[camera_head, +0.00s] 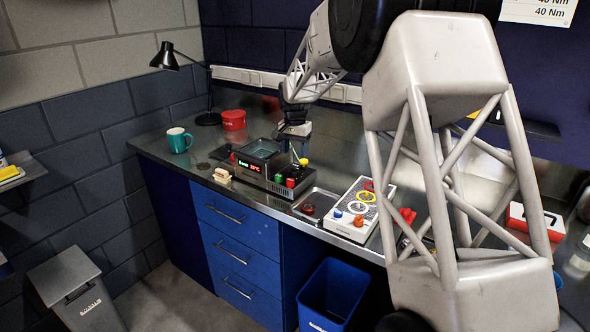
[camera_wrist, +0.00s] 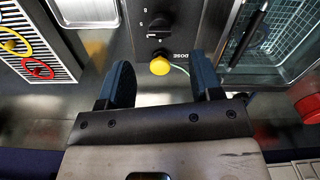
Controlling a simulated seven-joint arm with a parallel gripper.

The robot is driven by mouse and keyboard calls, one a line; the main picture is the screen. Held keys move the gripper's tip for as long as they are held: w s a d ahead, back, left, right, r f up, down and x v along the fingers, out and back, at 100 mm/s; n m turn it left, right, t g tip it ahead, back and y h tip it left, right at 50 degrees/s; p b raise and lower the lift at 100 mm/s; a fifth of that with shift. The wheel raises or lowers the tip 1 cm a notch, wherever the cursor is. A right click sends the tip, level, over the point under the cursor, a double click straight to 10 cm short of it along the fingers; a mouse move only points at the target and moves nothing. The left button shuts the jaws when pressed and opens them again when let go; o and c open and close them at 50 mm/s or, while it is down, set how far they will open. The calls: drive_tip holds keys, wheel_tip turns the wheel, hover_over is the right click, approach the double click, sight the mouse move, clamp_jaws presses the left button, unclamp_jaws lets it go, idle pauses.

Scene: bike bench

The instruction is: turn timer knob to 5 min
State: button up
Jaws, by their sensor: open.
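The bench unit (camera_head: 258,164) with a red and green lit display stands on the metal bench. In the wrist view, its dark panel carries a black knob (camera_wrist: 158,25) with small white marks beside it; I take this as the timer knob. Its exact setting is too small to read. A yellow button (camera_wrist: 159,67) marked "DOSE" sits nearer me; it also shows in the head view (camera_head: 304,161). My gripper (camera_wrist: 161,72) is open and empty above the panel, its fingers either side of the yellow button in the picture. The black knob lies beyond the fingertips. In the head view, my gripper (camera_head: 297,148) hovers over the unit's right part.
Red (camera_head: 290,183) and green (camera_head: 278,178) buttons are on the unit's front. A metal tray (camera_head: 318,200) and a white panel with coloured rings (camera_head: 345,222) lie to the right. A teal mug (camera_head: 177,141), red tin (camera_head: 233,120) and black lamp (camera_head: 168,58) stand left.

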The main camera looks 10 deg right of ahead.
sight(295, 168)
drive_tip(key=shift+m, duration=1)
drive_tip(key=shift+f, duration=0.1)
drive_tip(key=shift+f, duration=3.85)
drive_tip(key=c, duration=0.9)
